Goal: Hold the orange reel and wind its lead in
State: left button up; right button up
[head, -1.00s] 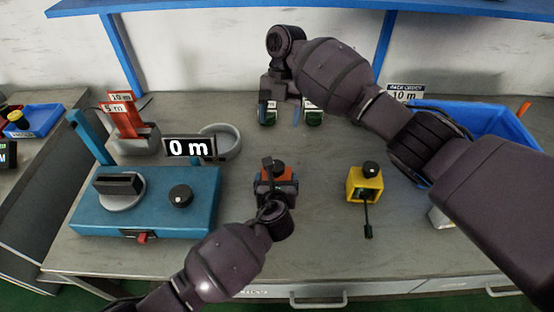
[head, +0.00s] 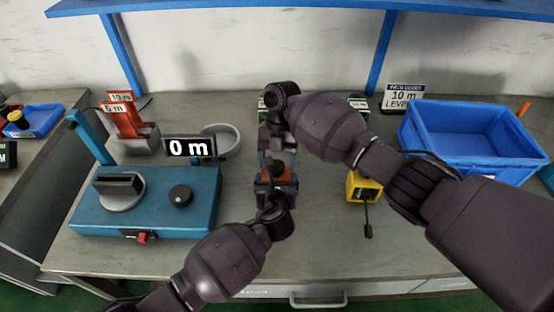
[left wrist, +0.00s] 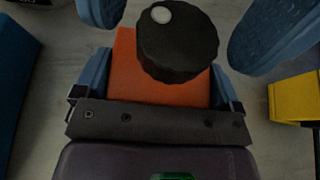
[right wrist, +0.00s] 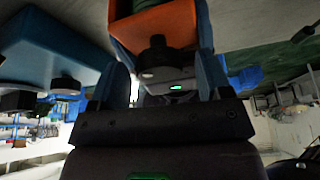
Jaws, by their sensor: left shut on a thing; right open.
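The orange reel (head: 290,176) has a black round knob (head: 281,170) on it and stands low over the middle of the bench. My left gripper (head: 276,186) is shut on its sides; in the left wrist view the orange body (left wrist: 130,70) sits between the blue fingers. My right gripper (head: 277,152) is open just behind and above the reel. Its fingers show apart on either side of the knob (left wrist: 178,42) in the left wrist view. The right wrist view shows the knob (right wrist: 160,58) between its open fingers, seemingly untouched. I cannot make out the orange reel's lead.
A blue bin (head: 470,153) is at the right. A teal machine (head: 145,205) and a "0 m" display (head: 190,147) are at the left. Green items behind are mostly covered.

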jog(key=shift+f, duration=0.1)
jog(key=shift+c, duration=0.5)
jog(key=c, duration=0.8)
jog(key=shift+c, duration=0.2)
jog(key=shift+s+m, duration=0.1)
jog(key=shift+m, duration=0.3)
jog(key=m, duration=0.2)
jog(key=m+y, duration=0.1)
jog(key=m+t+y, duration=0.1)
jog(key=m, duration=0.1)
jog(key=shift+d+m, duration=0.25)
jog(key=shift+m, duration=0.05)
jog(key=m+t, duration=0.1)
jog(key=m, duration=0.1)
jog(key=m+t+y, duration=0.1)
jog(key=m, duration=0.2)
jog(key=shift+s+d+m+y, duration=0.1)
jog(key=shift+s+m+y, duration=0.1)
jog(key=shift+m+y, duration=0.1)
jog(key=shift+r, duration=0.2)
